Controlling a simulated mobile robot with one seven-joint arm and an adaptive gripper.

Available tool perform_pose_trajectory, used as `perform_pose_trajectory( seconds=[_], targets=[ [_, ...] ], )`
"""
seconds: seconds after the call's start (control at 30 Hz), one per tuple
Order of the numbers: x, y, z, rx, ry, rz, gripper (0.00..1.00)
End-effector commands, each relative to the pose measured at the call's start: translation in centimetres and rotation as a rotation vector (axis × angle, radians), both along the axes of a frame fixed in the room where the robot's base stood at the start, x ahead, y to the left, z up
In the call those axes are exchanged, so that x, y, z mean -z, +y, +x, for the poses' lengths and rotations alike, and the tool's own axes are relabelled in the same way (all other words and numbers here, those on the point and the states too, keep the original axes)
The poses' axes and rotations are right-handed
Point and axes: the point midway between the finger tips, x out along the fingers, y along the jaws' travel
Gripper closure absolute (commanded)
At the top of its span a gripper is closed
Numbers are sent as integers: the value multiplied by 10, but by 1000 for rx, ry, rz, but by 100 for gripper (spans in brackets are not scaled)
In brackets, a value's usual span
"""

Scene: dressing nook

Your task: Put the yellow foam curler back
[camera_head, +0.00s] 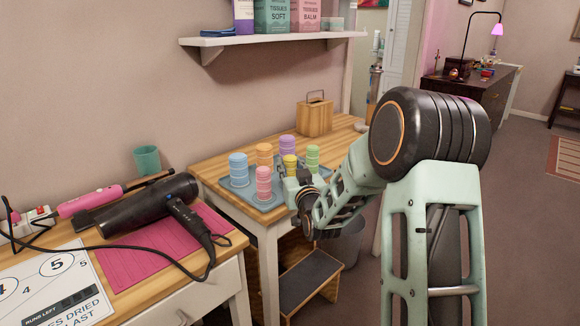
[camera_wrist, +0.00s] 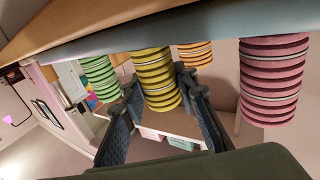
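The yellow foam curler (camera_head: 290,162) stands upright among the other curlers on the grey-blue tray (camera_head: 236,191). It also shows between my fingers in the wrist view (camera_wrist: 157,80), where the picture is turned over. My gripper (camera_head: 300,182) is at the tray's right front side, low by the yellow curler. In the wrist view my gripper's two fingers (camera_wrist: 157,86) lie along both sides of the yellow curler and appear to touch it. The curler's base is at the tray's edge in that view; whether it bears fully on the tray is hard to tell.
Pink (camera_head: 263,183), blue (camera_head: 238,168), orange (camera_head: 264,154), purple (camera_head: 287,147) and green (camera_head: 312,156) curlers stand close around on the tray. A wooden box (camera_head: 314,118) stands behind on the table. A hair dryer (camera_head: 140,204) lies on the left-hand counter.

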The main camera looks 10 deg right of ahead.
Motion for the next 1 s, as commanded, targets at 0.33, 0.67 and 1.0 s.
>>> perform_pose_trajectory(
  seconds=[0.33, 0.67, 1.0],
  targets=[
    [0, 0, 0, 0, 1, 0, 56],
    [-4, -1, -15, 0, 2, -1, 56],
    [-4, -7, -81, 1, 2, -1, 56]
  ],
)
